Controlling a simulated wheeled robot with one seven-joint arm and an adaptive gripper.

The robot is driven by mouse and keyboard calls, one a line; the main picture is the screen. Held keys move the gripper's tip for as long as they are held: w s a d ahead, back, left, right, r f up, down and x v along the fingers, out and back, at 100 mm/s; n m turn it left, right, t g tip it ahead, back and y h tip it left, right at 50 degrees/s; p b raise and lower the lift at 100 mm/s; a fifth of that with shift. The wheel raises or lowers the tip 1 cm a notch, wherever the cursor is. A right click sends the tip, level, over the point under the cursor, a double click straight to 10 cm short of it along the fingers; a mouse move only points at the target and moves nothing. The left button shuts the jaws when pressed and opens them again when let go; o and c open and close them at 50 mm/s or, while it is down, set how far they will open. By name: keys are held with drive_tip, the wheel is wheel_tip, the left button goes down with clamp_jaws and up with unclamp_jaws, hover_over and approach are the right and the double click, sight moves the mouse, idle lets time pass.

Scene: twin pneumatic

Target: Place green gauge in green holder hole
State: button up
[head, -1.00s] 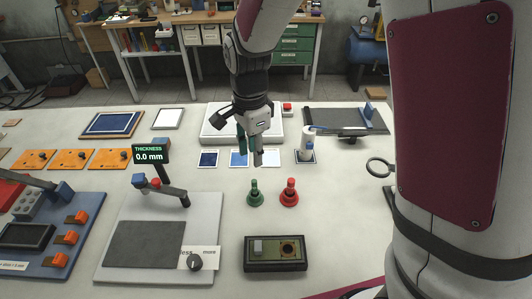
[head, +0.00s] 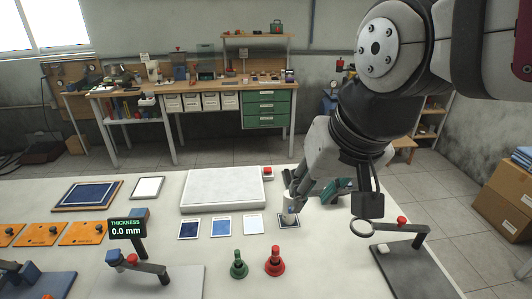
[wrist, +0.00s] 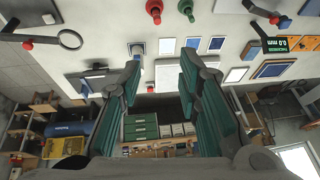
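The green gauge (head: 239,266), a small flared piece with a knob on top, stands upright on the white table in the head view. No green holder hole can be made out in the current frames.
A red gauge (head: 275,262) stands close to the right of the green one. A white slab (head: 222,190), blue sample cards (head: 221,226) and a thickness display stand (head: 127,229) are around. A ring stand (head: 405,227) is at right.

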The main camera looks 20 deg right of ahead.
drive_tip(key=shift+s+d+r+n+t+h, duration=0.1)
drive_tip(key=shift+s+d+r+n+t, duration=0.1)
drive_tip(key=shift+s+n, duration=0.25)
drive_tip(key=shift+s+d+r+n+t+h, duration=0.1)
drive_tip(key=shift+s+d+n, duration=0.2)
drive_tip(key=shift+s, duration=0.4)
drive_tip(key=shift+s+d+r+n+t+h, duration=0.15)
drive_tip(key=shift+s+n, duration=0.2)
drive_tip(key=shift+s, duration=0.2)
drive_tip(key=shift+f, duration=0.1)
drive_tip(key=shift+a, duration=0.1)
